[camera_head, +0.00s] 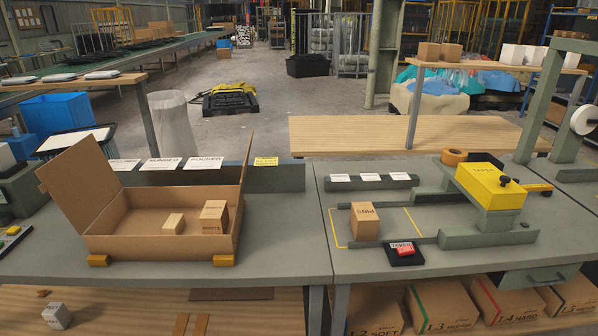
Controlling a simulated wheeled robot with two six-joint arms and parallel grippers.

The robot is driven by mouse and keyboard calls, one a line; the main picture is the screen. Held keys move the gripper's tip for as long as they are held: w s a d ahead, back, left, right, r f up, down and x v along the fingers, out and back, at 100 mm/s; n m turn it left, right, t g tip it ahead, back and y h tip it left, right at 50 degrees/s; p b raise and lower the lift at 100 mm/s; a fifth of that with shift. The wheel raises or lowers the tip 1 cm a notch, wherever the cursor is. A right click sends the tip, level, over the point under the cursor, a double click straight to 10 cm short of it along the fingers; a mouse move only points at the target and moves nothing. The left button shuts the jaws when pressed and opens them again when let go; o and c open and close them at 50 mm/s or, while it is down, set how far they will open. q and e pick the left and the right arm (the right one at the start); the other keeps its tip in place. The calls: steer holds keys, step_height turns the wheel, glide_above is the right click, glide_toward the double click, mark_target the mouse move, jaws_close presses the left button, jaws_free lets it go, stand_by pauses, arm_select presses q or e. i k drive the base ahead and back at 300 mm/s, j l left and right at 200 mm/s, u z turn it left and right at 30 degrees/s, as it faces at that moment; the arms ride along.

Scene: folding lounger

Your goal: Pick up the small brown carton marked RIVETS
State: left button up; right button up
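A large open cardboard box (160,245) with raised flaps stands on the left grey workbench. Inside it are a small light-brown carton (174,224) on the left and a taller brown carton (214,216) on the right, which may be more than one piece. Another brown carton (365,221), with print I cannot read surely, stands on the right bench inside a yellow outline. Neither of my grippers is in view.
A taping machine with a yellow head (491,185) stands on the right bench, beside an orange tape roll (454,157). A black pad with a red item (404,250) lies near the front. A pale cube (57,316) sits below the left bench. The left bench's right part is clear.

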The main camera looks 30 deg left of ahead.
mark_target(214, 219)
steer(key=u, duration=1.55)
